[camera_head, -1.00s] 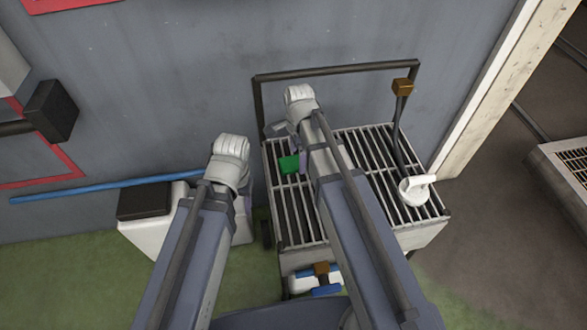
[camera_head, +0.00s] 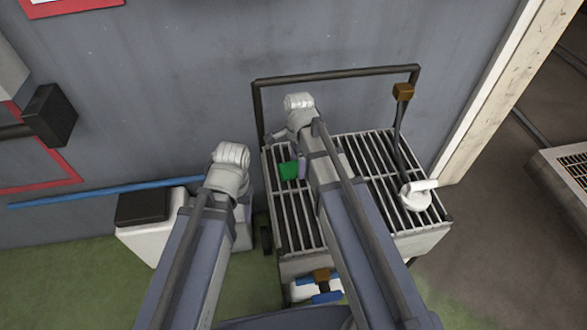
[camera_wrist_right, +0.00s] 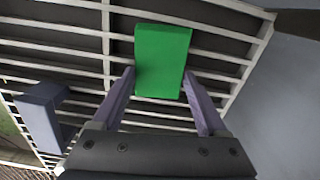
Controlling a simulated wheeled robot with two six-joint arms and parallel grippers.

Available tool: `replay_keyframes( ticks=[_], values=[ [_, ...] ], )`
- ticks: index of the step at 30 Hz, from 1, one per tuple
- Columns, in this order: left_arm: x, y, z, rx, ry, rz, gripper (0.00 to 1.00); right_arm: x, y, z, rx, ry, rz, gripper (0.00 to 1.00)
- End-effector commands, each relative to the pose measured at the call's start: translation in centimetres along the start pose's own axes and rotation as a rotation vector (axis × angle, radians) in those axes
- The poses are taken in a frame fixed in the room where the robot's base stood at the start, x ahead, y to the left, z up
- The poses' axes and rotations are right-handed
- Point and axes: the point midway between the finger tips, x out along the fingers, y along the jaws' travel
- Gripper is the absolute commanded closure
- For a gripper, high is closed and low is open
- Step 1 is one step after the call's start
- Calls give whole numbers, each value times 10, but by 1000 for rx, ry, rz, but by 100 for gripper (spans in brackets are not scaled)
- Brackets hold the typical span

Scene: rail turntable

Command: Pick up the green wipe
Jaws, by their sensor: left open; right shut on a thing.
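The green wipe (camera_head: 288,172) is a flat green block at the left part of the slatted cart top. In the right wrist view the wipe (camera_wrist_right: 163,55) lies between the two purple fingertips, with slats behind it. My right gripper (camera_wrist_right: 160,82) is shut on it. In the head view this gripper (camera_head: 297,168) is partly hidden by its own arm. Whether the wipe touches the slats is hard to tell. My left gripper (camera_head: 243,228) is left of the cart, mostly hidden behind its wrist; it is open, with no object visible in it.
The slatted cart (camera_head: 372,172) has a dark rail at the back. A white-headed brush with a dark handle (camera_head: 417,194) stands at its right. A blue-and-white item (camera_head: 318,290) hangs at its front. A white bin with dark lid (camera_head: 143,207) stands left. A grey wall is behind.

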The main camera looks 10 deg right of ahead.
Motion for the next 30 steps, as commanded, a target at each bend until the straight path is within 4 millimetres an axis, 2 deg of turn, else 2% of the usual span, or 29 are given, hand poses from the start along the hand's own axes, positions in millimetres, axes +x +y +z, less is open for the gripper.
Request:
replay_keyframes(
  ticks=[8,14,20,30],
  values=[
    [0,0,0,0,0,0,43,0,0,0,0,0,0,76],
    [-8,-1,0,0,0,0,43,-8,0,0,0,0,0,76],
    [-29,-3,2,0,0,0,43,-29,0,0,0,0,0,76],
    [-81,-8,5,-1,0,0,43,-82,0,0,0,0,0,76]
  ],
)
